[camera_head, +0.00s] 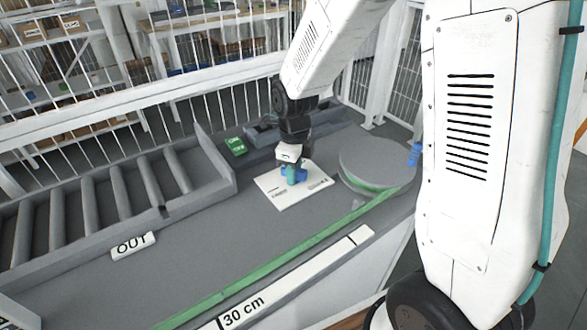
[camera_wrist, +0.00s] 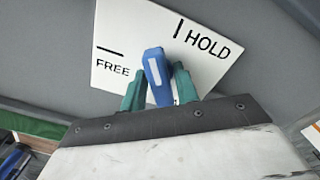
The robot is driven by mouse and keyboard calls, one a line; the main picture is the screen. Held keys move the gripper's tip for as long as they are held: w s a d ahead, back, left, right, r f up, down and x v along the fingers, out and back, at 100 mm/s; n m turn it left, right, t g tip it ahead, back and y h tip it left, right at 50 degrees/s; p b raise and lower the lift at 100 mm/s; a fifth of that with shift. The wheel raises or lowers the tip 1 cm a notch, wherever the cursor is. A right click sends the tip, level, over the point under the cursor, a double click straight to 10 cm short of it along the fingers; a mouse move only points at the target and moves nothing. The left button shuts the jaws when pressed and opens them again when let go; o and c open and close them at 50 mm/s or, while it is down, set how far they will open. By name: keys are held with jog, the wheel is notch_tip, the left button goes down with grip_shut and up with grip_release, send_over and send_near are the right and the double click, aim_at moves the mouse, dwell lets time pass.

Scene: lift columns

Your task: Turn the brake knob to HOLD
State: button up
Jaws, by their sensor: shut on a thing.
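The brake knob is a blue bar with a white stripe, between my fingers in the wrist view (camera_wrist: 157,80); a bit of its blue shows in the head view (camera_head: 301,175). Its white plate (camera_head: 290,200) carries FREE at left and HOLD at right in the wrist view (camera_wrist: 215,68). The knob's upper end points between the FREE and HOLD ticks, seemingly nearer HOLD. My gripper (camera_wrist: 158,88) has its teal fingers shut on the knob, one on each side. The knob's base is hidden behind the gripper.
A grey round disc (camera_head: 378,163) stands right of the plate. A green box (camera_head: 236,146) lies behind it at left. A roller conveyor (camera_head: 120,190) with an OUT label (camera_head: 133,246) is at left. A green strip (camera_head: 260,261) runs along the front of the grey top.

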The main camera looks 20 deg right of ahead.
jog(key=shift+m, duration=0.9)
jog(key=m, duration=0.5)
jog(key=o, duration=0.6)
jog(key=shift+o, duration=0.2)
jog(key=shift+r, duration=4.5)
